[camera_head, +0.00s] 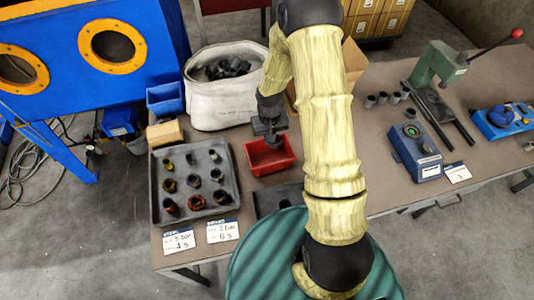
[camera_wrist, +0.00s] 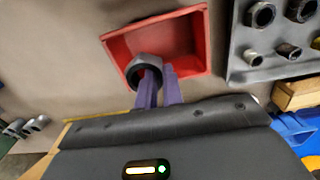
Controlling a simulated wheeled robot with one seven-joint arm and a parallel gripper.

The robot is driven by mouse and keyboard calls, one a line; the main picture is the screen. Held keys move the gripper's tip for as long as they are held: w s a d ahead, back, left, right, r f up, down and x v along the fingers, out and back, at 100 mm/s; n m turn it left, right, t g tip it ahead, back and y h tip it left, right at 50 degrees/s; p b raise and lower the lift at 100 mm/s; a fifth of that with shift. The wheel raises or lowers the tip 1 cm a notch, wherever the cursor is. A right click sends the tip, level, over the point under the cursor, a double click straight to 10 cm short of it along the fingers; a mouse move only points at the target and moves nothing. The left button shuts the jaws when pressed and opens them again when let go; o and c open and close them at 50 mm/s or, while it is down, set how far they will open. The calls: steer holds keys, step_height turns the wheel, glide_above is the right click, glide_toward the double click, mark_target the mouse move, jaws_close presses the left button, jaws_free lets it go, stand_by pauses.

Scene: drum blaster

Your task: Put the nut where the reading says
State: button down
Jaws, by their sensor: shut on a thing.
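My gripper (camera_wrist: 158,88) has two purple fingers shut on a grey hex nut (camera_wrist: 146,66) with a dark hole. In the wrist view the nut is at the fingertips, in front of the near-left part of a red bin (camera_wrist: 197,68). In the head view my gripper (camera_head: 273,140) is over the red bin (camera_head: 285,164); I cannot tell whether the nut touches it. A blue gauge box (camera_head: 415,155) with a small green-lit dial stands at the right of the table; its reading is too small to make out.
A grey tray (camera_head: 234,196) of several nuts and fittings lies left of the red bin. Two printed cards (camera_head: 179,241) lie before it. A dark tray (camera_head: 268,203) is partly hidden by my arm. A white sack (camera_head: 215,105) and a green press (camera_head: 437,65) stand behind.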

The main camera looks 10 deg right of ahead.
steer(key=shift+w, duration=0.2)
steer(key=n+b, duration=0.1)
steer(key=n, duration=0.1)
steer(key=a+f+n+b, duration=0.1)
steer(key=n, duration=0.1)
steer(key=f+n+b, duration=0.1)
steer(key=n+b, duration=0.1)
steer(key=shift+s+a+f+n, duration=0.2)
steer(key=shift+s+n, duration=0.1)
steer(key=shift+n, duration=0.1)
glide_toward(266, 159)
steer(key=shift+s+a+f+p, duration=0.2)
steer(key=shift+s+f, duration=0.1)
steer(key=shift+s, duration=0.3)
steer(key=shift+s+a+f+p, duration=0.1)
steer(key=shift+s+f+p, duration=0.15)
steer(key=shift+s, duration=0.3)
steer(key=shift+f, duration=0.15)
steer(key=shift+f+p, duration=0.4)
steer(key=shift+f, duration=1.6)
